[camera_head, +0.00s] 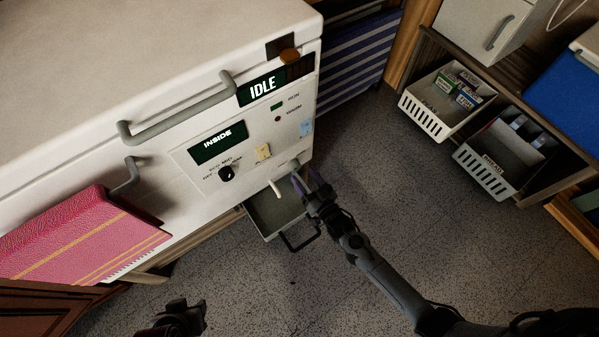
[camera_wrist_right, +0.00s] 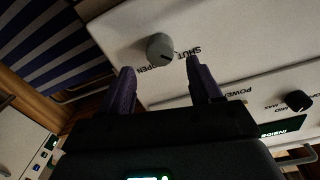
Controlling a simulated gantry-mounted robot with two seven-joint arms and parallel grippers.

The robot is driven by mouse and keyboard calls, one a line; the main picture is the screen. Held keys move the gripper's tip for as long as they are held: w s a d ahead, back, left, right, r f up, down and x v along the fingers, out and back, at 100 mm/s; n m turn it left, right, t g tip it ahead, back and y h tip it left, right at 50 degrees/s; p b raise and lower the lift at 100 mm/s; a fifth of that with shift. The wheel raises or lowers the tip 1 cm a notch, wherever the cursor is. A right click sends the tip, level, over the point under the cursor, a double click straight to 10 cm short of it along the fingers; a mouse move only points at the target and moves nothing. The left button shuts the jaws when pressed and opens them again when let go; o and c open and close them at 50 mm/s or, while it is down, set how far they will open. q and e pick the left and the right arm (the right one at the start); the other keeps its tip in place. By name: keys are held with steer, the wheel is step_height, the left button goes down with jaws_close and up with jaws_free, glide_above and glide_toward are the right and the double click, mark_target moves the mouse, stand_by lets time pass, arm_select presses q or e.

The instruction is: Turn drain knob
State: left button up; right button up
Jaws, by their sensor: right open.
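The drain knob is a round grey knob (camera_wrist_right: 160,46) on the white machine panel, with the words OPEN and SHUT beside it in the right wrist view. My right gripper (camera_wrist_right: 159,68) is open, its two purple fingers apart. The knob shows between and just beyond the fingertips, and no contact is visible. In the head view the right gripper (camera_head: 308,182) is at the lower right corner of the machine front. A dark gripper, my left one (camera_head: 180,318), is at the bottom edge, away from the machine; its fingers are unclear.
The white machine (camera_head: 120,60) has an IDLE display (camera_head: 262,87), a black dial (camera_head: 226,174) and a handle (camera_head: 175,110). A grey drain tray (camera_head: 272,218) sits below the panel. White baskets (camera_head: 430,118) are at right. Floor between is clear.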

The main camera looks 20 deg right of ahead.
mark_target(297, 168)
steer(key=shift+w+a+f, duration=0.15)
steer(key=shift+w+f, duration=0.05)
steer(key=shift+w, duration=0.5)
steer(key=shift+w+a+b, duration=0.2)
steer(key=shift+w+b, duration=0.3)
steer(key=shift+b, duration=0.2)
steer(key=shift+w+r, duration=0.1)
steer(key=shift+w, duration=0.35)
steer(key=shift+s, duration=0.15)
steer(key=c, duration=1)
arm_select(q)
steer(key=shift+s+f, duration=0.2)
steer(key=shift+f, duration=0.3)
steer(key=shift+s+f, duration=0.15)
steer(key=shift+f, duration=0.35)
arm_select(e)
steer(key=shift+c, duration=0.2)
